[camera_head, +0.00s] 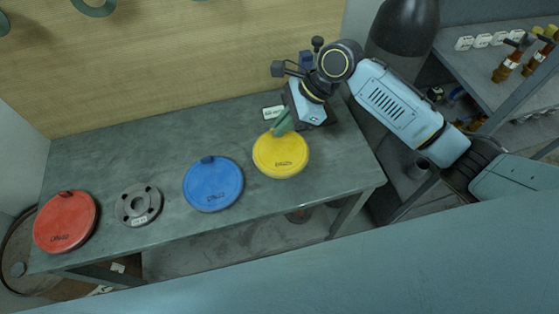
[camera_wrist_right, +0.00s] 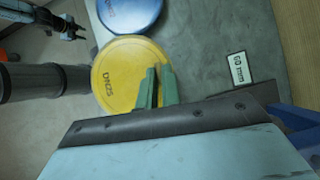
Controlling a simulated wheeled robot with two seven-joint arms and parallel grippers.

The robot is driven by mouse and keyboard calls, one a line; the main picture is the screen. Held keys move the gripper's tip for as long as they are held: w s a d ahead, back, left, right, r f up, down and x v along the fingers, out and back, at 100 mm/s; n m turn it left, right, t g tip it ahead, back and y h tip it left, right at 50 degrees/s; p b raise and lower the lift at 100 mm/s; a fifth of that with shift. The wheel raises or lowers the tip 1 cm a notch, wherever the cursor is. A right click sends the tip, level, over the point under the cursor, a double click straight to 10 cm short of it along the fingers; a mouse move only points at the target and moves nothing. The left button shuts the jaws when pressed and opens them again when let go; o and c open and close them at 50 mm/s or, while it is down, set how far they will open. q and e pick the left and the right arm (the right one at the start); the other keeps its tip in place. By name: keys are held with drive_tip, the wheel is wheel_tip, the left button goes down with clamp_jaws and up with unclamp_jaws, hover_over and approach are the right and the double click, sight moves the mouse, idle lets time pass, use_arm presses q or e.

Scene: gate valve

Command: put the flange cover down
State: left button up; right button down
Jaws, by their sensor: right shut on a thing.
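The yellow flange cover (camera_head: 281,157) is a round disc with dark lettering, over the right part of the grey-green table, right of the blue cover. My right gripper (camera_head: 283,124) is shut on its far edge with green fingers. The right wrist view shows the yellow cover (camera_wrist_right: 125,72) lying beyond the green fingertips (camera_wrist_right: 156,88). The fingers hide the part they grip. I cannot tell whether the cover touches the tabletop. My left gripper does not show in the head view.
A blue cover (camera_head: 213,184), a grey bolted flange (camera_head: 138,206) and a red cover (camera_head: 66,222) lie in a row to the left. A small white label (camera_head: 272,112) lies behind the yellow cover. The table (camera_head: 140,155) is clear behind the row. A shelf (camera_head: 490,85) stands right.

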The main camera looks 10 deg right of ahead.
sight(287, 145)
drive_tip(key=m, duration=0.1)
drive_tip(key=t, duration=0.1)
drive_tip(key=m, duration=0.1)
drive_tip(key=shift+w+d+r+m+t+p, duration=0.25)
drive_tip(key=shift+d+r+m+t+p, duration=0.05)
drive_tip(key=shift+d, duration=0.1)
drive_tip(key=shift+d+f+m, duration=0.15)
drive_tip(key=shift+m, duration=0.15)
wheel_tip(287, 145, down, 10)
drive_tip(key=shift+w+d+r+b, duration=0.1)
drive_tip(key=shift+b, duration=0.45)
drive_tip(key=c, duration=1.6)
unclamp_jaws()
